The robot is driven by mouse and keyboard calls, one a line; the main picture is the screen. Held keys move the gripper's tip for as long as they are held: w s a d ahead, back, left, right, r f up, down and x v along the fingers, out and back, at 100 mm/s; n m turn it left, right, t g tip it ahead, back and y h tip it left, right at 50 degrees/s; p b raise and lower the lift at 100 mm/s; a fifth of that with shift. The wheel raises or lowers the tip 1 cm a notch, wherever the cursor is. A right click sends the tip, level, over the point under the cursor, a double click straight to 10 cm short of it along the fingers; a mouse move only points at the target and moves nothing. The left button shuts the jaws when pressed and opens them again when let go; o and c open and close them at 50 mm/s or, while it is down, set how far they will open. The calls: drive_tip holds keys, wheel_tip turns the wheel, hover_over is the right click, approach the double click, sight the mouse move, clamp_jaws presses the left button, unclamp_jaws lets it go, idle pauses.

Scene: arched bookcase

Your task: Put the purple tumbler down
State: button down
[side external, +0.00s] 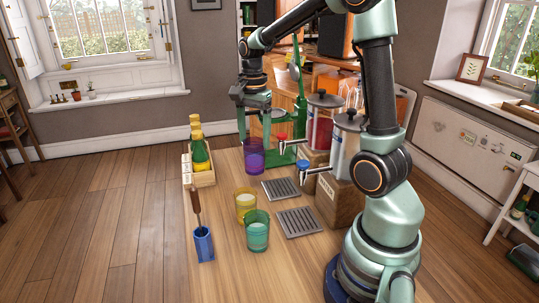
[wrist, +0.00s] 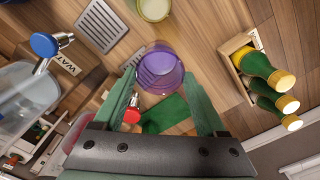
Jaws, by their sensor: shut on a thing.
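The purple tumbler (side external: 254,160) is upright near the far end of the wooden table, right of the bottle crate. My gripper (side external: 255,139) points down over it, with its green fingers on either side of its upper part. In the wrist view the tumbler (wrist: 160,70) sits between the two fingertips, and my gripper is shut on it. I cannot tell whether its base touches the tabletop.
A crate (side external: 204,179) of bottles stands left. A yellow tumbler (side external: 245,207), a green tumbler (side external: 257,236) and a blue holder (side external: 204,244) stand nearer. Metal drip grates (side external: 299,222) and drink dispensers (side external: 347,150) are right. Bare tabletop (side external: 228,165) lies between crate and purple tumbler.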

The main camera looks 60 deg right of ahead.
sight(301, 184)
wheel_tip(301, 184, up, 8)
drive_tip(key=s+d+f+n, duration=0.25)
drive_tip(key=s+n, duration=0.55)
drive_tip(key=n, duration=1)
wheel_tip(301, 184, down, 14)
drive_tip(key=shift+s+a, duration=1.3)
drive_tip(key=shift+s, duration=0.3)
drive_tip(key=shift+s+a, duration=1.3)
drive_tip(key=shift+s, duration=0.3)
drive_tip(key=shift+f, duration=0.6)
